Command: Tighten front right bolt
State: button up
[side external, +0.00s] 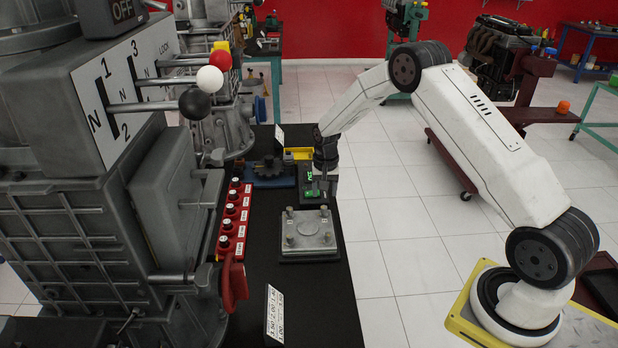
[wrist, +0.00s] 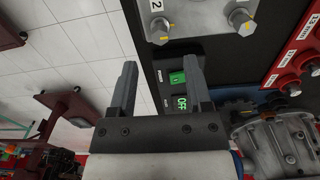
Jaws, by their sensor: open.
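A grey metal plate (side external: 308,258) with several upright bolts (side external: 308,229) sits on the black bench top. Which one is the front right bolt I cannot tell. My gripper (side external: 318,189) is just behind the plate in the side view, above a small box with a green part (side external: 309,193). In the wrist view my gripper (wrist: 160,64) is open and empty, with its fingers apart.
A red strip of black-knobbed holders (side external: 234,220) stands left of the plate, beside a large grey gearbox (side external: 75,190) with projecting levers. A dark gear on a blue base (side external: 268,170) lies behind. A label stand (side external: 274,313) stands in front. The bench's right edge is close.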

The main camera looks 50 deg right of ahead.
aim_at(324, 209)
jog(key=shift+r, duration=1.05)
jog(key=shift+s+a+r, duration=0.2)
jog(key=shift+a+r, duration=0.15)
jog(key=shift+r, duration=0.05)
jog(key=s+a+r+n+t, duration=0.1)
jog(key=s+a+r+n, duration=0.3)
jog(key=s+a, duration=0.3)
jog(key=s+a+r+n+t, duration=0.1)
jog(key=s+a+r+n, duration=0.4)
jog(key=s, duration=1)
jog(key=a, duration=0.3)
jog(key=shift+s+r+t, duration=0.15)
jog(key=shift+r+t, duration=0.15)
jog(key=shift+r, duration=0.1)
